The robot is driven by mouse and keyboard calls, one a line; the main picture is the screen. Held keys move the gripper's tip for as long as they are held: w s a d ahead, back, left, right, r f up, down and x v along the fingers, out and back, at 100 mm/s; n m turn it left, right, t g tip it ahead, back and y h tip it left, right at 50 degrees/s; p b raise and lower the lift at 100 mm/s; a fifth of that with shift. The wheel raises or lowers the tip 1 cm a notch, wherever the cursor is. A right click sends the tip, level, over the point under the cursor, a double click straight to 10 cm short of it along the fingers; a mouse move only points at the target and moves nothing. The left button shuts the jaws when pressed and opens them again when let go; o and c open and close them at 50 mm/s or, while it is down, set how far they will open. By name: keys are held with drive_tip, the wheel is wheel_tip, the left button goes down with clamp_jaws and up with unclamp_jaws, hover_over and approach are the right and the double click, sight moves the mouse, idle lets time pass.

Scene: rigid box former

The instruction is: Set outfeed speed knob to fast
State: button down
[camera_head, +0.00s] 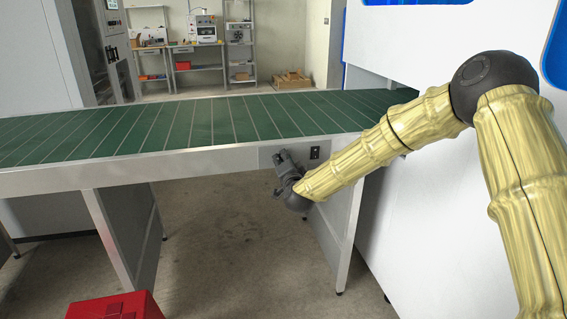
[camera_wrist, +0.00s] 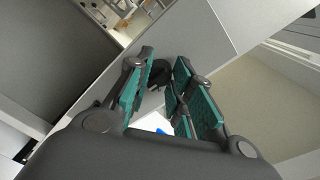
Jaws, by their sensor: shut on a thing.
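The outfeed speed knob shows in the wrist view as a small dark knob (camera_wrist: 159,72) on a light grey panel, between my fingertips. My gripper (camera_wrist: 165,66) has its teal-padded fingers around it and is shut on it. In the head view, my gripper (camera_head: 281,160) is at the grey side panel of the conveyor (camera_head: 200,159), near its right end, and hides the knob there. The knob's pointer and any speed marks cannot be made out.
A small black switch plate (camera_head: 315,153) sits on the panel just right of my gripper. A large white machine (camera_head: 405,215) stands at the right. A conveyor leg (camera_head: 343,240) is below. A red box (camera_head: 115,306) is at the bottom left. The floor under the conveyor is clear.

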idle(0.4)
drive_tip(key=c, duration=1.2)
unclamp_jaws()
drive_tip(key=shift+c, duration=0.2)
drive_tip(key=v, duration=1.2)
